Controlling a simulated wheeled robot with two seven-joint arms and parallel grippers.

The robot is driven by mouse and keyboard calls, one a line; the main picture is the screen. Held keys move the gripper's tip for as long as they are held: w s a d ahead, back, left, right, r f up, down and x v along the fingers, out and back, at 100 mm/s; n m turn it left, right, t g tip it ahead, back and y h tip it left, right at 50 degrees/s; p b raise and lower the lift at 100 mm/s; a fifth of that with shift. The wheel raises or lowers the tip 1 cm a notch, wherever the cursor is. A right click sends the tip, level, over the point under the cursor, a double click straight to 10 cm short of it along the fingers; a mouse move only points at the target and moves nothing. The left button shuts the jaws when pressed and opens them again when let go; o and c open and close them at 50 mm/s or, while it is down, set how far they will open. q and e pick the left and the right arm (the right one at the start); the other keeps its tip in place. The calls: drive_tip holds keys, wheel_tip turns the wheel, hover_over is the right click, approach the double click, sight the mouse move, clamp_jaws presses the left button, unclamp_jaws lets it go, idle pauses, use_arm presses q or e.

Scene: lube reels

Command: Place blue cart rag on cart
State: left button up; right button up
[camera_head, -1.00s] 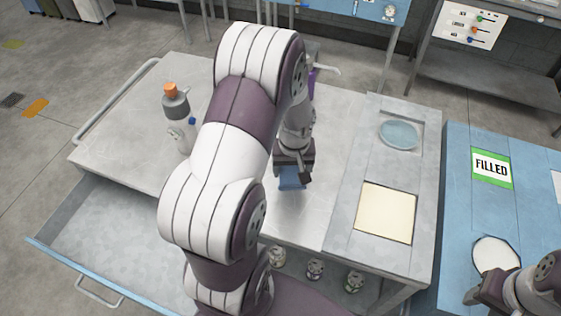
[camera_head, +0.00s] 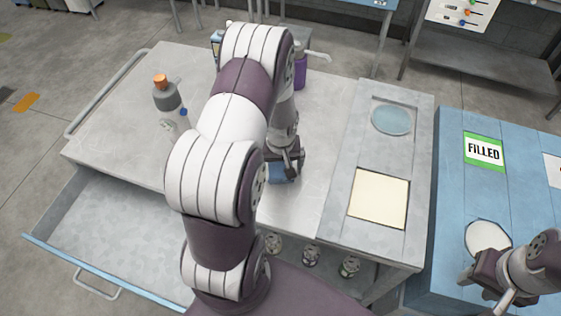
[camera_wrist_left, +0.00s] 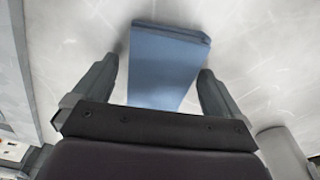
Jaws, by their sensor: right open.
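The blue rag (camera_head: 282,173) lies on the grey metal top of the cart (camera_head: 318,110), near its front middle. In the left wrist view the folded rag (camera_wrist_left: 163,65) is flat on the metal, between and beyond my fingers. My left gripper (camera_head: 285,163) is open just above the rag. In the left wrist view its fingers (camera_wrist_left: 158,72) stand apart on either side of the cloth, with a gap at the left finger. My right gripper (camera_head: 488,290) is open and empty over the blue table at the right.
A grey bottle with an orange cap (camera_head: 167,95) and a purple container (camera_head: 300,72) stand on the cart. A raised panel holds a round blue dish (camera_head: 391,119) and a cream square (camera_head: 379,198). The front drawer (camera_head: 110,235) is pulled out. A "FILLED" sign (camera_head: 484,151) lies on the blue table.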

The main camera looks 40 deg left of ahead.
use_arm(q)
drive_tip(key=shift+r, duration=0.25)
wheel_tip(320, 180, up, 12)
drive_tip(key=s+d, duration=0.1)
drive_tip(key=d, duration=0.1)
drive_tip(key=s+d+r+m, duration=0.2)
drive_tip(key=s+d+m, duration=0.5)
drive_tip(key=d, duration=0.5)
drive_tip(key=shift+s+m+h+b, duration=0.25)
drive_tip(key=shift+m+h+b, duration=0.15)
drive_tip(key=shift+m, duration=0.2)
drive_tip(key=shift+c, duration=0.3)
